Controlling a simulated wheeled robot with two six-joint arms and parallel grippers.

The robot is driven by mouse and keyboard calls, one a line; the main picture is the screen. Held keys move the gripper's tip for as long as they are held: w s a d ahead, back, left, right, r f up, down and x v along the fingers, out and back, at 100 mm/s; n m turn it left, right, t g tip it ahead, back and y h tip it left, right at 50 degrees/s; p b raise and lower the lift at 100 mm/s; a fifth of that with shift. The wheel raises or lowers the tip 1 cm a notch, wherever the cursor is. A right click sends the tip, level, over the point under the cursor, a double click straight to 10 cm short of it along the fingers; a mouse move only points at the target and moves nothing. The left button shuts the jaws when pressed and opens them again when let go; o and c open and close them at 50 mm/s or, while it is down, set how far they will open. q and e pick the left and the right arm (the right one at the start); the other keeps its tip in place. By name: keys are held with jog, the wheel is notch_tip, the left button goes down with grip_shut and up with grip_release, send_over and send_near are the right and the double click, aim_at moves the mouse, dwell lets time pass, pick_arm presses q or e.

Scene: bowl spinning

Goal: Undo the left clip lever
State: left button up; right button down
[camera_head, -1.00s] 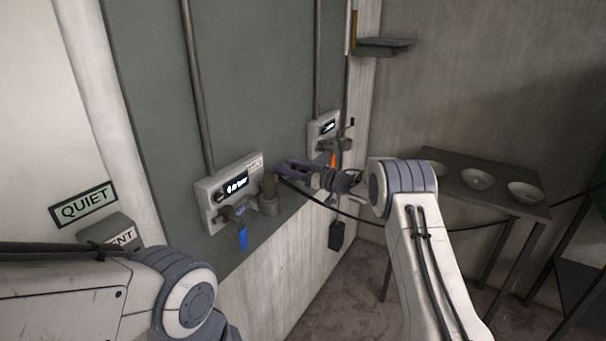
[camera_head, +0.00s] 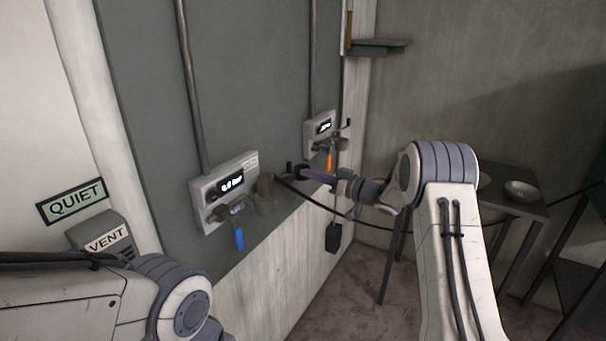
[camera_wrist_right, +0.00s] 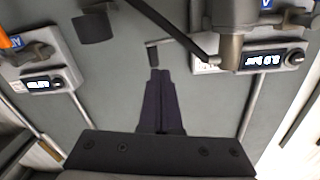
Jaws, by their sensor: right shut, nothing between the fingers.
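The left gauge box (camera_head: 224,190) on the wall carries a grey coupling (camera_head: 265,196) at its right side. In the right wrist view, a small dark lever (camera_wrist_right: 153,55) on a thin rod stands out near the coupling (camera_wrist_right: 230,50); I take it for the clip lever. My right gripper (camera_head: 308,174) is shut and empty, to the right of the coupling. In the right wrist view its fingertips (camera_wrist_right: 160,72) point at the lever's end, very close; I cannot tell whether they touch. My left arm shows at lower left, its gripper out of frame.
A blue-handled valve (camera_head: 238,238) hangs under the left gauge box. A second gauge box (camera_head: 320,126) with an orange handle (camera_head: 329,161) is farther right. A black hose (camera_head: 375,222) runs from the coupling behind my right arm. Bowls (camera_head: 521,190) stand on a table at right.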

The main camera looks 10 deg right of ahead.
jog(key=s+d+m+t+h+b, duration=0.15)
jog(key=s+m, duration=0.25)
jog(key=m, duration=0.4)
jog(key=s+d+m+t+h, duration=0.1)
jog(key=s+d+m, duration=0.25)
jog(key=m, duration=0.45)
jog(key=m+p, duration=0.2)
jog(key=p, duration=0.1)
send_near(291, 168)
jog(key=shift+h, duration=0.25)
jog(key=x, duration=0.7)
jog(key=shift+r, duration=0.1)
